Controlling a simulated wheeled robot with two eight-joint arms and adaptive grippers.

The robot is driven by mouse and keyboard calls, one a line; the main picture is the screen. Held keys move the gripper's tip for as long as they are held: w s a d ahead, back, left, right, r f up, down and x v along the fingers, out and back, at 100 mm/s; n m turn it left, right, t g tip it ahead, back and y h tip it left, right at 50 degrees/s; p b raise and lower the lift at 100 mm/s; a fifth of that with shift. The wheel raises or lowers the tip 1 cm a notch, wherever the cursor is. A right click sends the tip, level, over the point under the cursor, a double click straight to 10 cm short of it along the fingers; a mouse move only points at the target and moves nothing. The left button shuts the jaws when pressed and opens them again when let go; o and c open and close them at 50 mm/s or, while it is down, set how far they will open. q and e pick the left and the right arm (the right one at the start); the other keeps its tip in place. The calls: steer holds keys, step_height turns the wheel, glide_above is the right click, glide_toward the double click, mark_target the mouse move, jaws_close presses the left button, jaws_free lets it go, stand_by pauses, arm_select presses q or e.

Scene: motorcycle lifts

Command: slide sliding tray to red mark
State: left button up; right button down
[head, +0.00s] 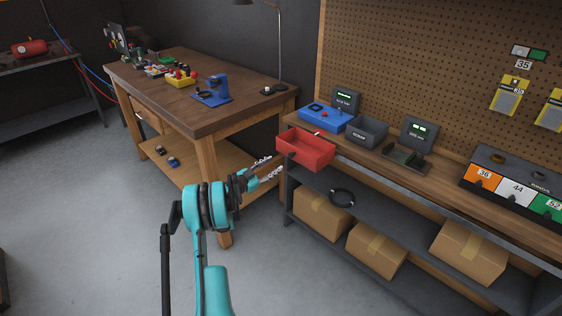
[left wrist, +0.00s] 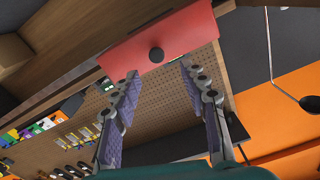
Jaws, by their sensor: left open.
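The sliding tray is a red open box (head: 308,161) at the left end of the workbench by the pegboard, jutting over its front edge. In the left wrist view its red front panel (left wrist: 190,32) with a round black knob (left wrist: 156,54) fills the upper middle. My left gripper (head: 270,167) is open just in front of the tray. In the left wrist view its fingertips (left wrist: 158,72) lie on either side of the knob, slightly below it, with nothing held between them. I cannot make out a red mark. My right gripper is in neither view.
A blue box (head: 326,119), a grey bin (head: 367,132) and a dark scale (head: 407,158) stand on the bench. Cardboard boxes (head: 376,250) and a black ring (head: 341,197) lie on shelves below. A wooden table (head: 190,112) stands left. The floor (head: 90,220) is clear.

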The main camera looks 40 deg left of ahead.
arm_select(q)
steer(key=shift+s+a, duration=0.15)
steer(key=shift+s, duration=1.7)
